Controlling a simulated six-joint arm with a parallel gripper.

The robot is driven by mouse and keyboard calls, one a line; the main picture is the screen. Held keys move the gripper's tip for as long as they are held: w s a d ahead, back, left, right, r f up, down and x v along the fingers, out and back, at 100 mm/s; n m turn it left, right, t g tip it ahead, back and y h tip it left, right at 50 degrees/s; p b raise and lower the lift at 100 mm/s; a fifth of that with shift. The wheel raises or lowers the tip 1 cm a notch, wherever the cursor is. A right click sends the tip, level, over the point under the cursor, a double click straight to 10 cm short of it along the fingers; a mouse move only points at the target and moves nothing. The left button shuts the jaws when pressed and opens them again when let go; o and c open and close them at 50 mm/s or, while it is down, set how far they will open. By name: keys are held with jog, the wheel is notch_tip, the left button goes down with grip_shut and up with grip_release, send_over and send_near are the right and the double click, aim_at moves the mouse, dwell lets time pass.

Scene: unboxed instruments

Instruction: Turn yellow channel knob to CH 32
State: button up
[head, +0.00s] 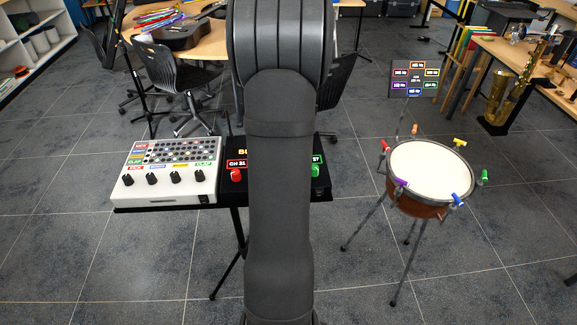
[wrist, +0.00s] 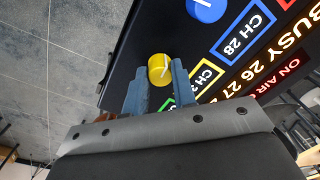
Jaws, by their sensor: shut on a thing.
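The yellow channel knob (wrist: 160,68) sits on a black panel in the wrist view, with a pale pointer line on its face. My gripper (wrist: 158,72) has its two blue-grey fingers on either side of the knob, shut on it. The knob's yellow-framed label (wrist: 205,77) starts with "CH", but its number is partly hidden by a finger. In the head view my arm covers the middle of the black channel box (head: 237,190), so the yellow knob and gripper are hidden there.
A blue knob (wrist: 206,8) with a "CH 28" label is beside the yellow one. An orange display (wrist: 262,72) reads "BUSY 26 27". A red knob (head: 236,176) and a green knob (head: 315,171) flank my arm. A white drum machine (head: 168,172) stands left, a drum (head: 431,172) right.

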dwell(0.4)
jog(key=o, duration=1)
jog(key=shift+r, duration=0.15)
jog(key=r, duration=1.7)
jog(key=shift+s+d+r, duration=0.1)
jog(key=shift+s+d, duration=0.1)
jog(key=f, duration=1.7)
jog(key=shift+w+a+f, duration=0.2)
jog(key=shift+f, duration=0.1)
